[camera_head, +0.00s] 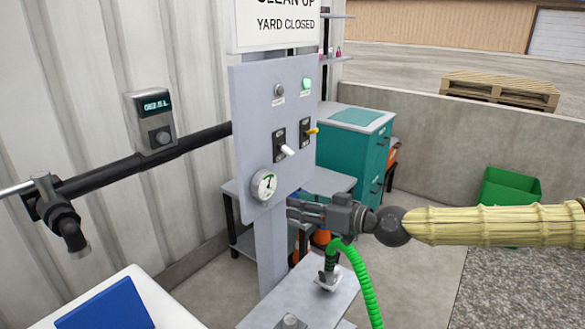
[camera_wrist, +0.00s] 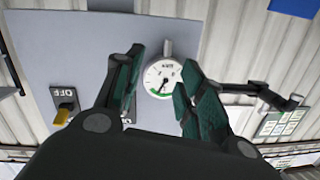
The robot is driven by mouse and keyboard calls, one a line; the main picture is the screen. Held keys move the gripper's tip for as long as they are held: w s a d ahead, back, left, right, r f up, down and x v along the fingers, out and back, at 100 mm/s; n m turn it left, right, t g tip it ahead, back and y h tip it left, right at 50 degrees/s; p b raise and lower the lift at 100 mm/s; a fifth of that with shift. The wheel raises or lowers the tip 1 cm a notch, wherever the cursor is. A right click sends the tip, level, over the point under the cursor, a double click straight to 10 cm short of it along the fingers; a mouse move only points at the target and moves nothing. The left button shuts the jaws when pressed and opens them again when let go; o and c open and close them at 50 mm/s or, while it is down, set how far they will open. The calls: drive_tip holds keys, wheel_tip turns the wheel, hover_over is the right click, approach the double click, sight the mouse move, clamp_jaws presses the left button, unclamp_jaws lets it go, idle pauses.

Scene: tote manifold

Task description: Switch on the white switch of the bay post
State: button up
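The bay post carries a grey panel (camera_head: 245,120) facing my arm. The white switch (camera_head: 287,150) is a white lever on a dark plate, tilted slightly downward, on the panel's lower middle. A yellow switch (camera_head: 312,130) sits to its right. My gripper (camera_head: 292,208) is below the white switch, near the panel's lower edge. In the wrist view my gripper (camera_wrist: 161,62) is open and empty, its fingers framing the round gauge (camera_wrist: 160,78). There the yellow switch (camera_wrist: 65,108) shows beside an OFF label; the white lever cannot be made out, with a finger over that part.
Above the switches are a dull lamp (camera_head: 279,90) and a pale green lamp (camera_head: 307,84). A pipe (camera_head: 150,160) with a meter (camera_head: 152,120) runs left. A green hose (camera_head: 365,285) rises below my gripper. A teal cabinet (camera_head: 345,150) stands behind the panel.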

drive_tip(key=n+t, duration=0.2)
approach(291, 156)
drive_tip(key=shift+y, duration=0.3)
drive_tip(key=shift+w+d+f+p+x, duration=0.15)
drive_tip(key=shift+p+x, duration=0.15)
drive_tip(key=shift+x, duration=1.4)
drive_tip(key=shift+w+f+p+x, duration=0.1)
drive_tip(key=shift+p+x, duration=0.15)
drive_tip(key=shift+x, duration=1.45)
drive_tip(key=shift+w+d+f+p+x, duration=0.15)
drive_tip(key=shift+p+x, duration=0.15)
drive_tip(key=shift+x, duration=1.45)
drive_tip(key=shift+s, duration=0.1)
